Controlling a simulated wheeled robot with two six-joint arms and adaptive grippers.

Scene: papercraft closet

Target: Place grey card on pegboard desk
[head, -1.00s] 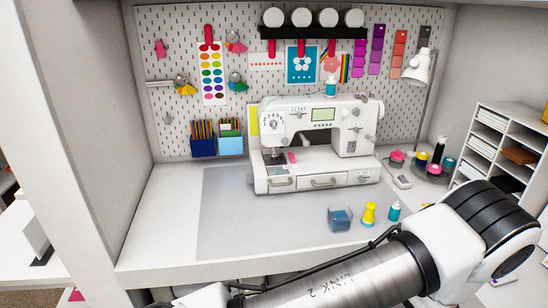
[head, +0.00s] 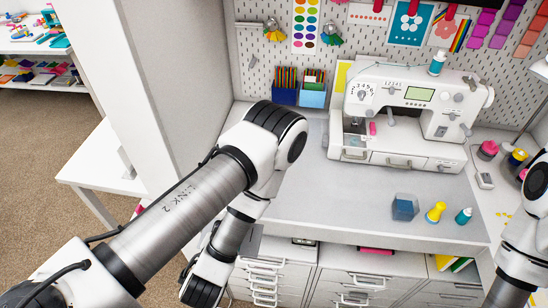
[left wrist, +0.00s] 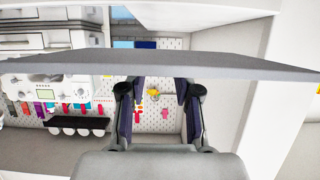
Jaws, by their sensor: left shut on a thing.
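The grey card (left wrist: 200,65) is a flat, dark grey sheet seen nearly edge-on across the left wrist view. My left gripper (left wrist: 160,88) is shut on it. In the head view, a small grey piece, apparently the card (head: 251,242), shows beside my left forearm in front of the desk edge; most is hidden. The desk (head: 345,205) has a pale grey top below the pegboard (head: 246,68). The card is apart from the desk top as far as I can see. My right arm shows at the right edge, its gripper out of view.
A white sewing machine (head: 405,115) stands at the back of the desk. White drawers (head: 365,280) are below. A closet side wall (head: 165,75) rises at left.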

